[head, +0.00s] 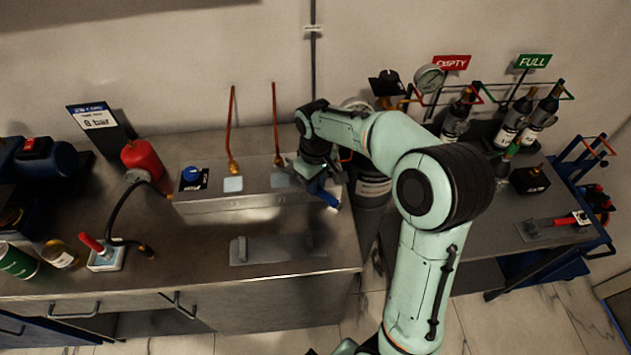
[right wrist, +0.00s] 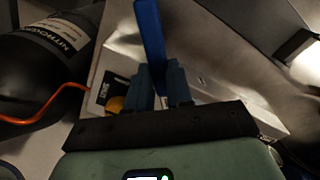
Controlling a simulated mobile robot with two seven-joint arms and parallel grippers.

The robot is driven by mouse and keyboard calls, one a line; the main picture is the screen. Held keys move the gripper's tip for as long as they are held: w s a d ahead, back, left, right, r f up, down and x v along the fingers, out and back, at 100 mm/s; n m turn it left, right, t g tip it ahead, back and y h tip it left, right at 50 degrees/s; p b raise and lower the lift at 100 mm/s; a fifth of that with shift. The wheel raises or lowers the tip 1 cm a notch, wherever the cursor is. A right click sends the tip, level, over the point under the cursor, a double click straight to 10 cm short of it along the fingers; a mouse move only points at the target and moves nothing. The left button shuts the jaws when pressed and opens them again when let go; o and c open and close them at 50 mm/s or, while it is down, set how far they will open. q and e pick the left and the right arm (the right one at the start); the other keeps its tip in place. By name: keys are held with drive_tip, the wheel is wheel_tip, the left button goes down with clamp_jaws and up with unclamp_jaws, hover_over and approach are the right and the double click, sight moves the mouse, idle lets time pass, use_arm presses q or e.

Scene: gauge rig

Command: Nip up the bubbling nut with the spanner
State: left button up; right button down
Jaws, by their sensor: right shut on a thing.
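My right gripper (head: 316,176) is at the right end of the steel box on the bench. It is shut on a blue bar-shaped tool, which looks like the spanner (head: 325,195). In the right wrist view the blue spanner (right wrist: 150,40) sticks out from between the gripper's fingers (right wrist: 160,82); its jaw end cannot be made out. Two copper pipes rise from the box, with a brass nut (head: 234,167) at the left one and another brass nut (head: 279,161) at the middle one. The gripper is right of both nuts. No bubbles can be made out. My left gripper is out of view.
The steel box (head: 230,202) stands on the bench. A dark gas cylinder (head: 370,190) stands just right of it; it also shows in the right wrist view (right wrist: 40,60). A flat grey plate (head: 278,248) lies in front. A red bottle (head: 142,160) and gauge hose stand left.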

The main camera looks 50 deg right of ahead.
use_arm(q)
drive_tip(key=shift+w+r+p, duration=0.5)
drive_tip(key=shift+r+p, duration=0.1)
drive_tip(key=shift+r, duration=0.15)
use_arm(e)
drive_tip(key=shift+w, duration=1.1)
drive_tip(key=c, duration=1.8)
unclamp_jaws()
clamp_jaws()
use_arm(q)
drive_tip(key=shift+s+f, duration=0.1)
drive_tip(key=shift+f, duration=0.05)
use_arm(e)
drive_tip(key=shift+w+a+m, duration=0.15)
drive_tip(key=shift+a+m, duration=1.05)
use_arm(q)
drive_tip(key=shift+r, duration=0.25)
use_arm(e)
drive_tip(key=shift+d+n, duration=0.9)
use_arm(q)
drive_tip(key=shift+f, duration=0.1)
use_arm(e)
drive_tip(key=shift+s, duration=0.25)
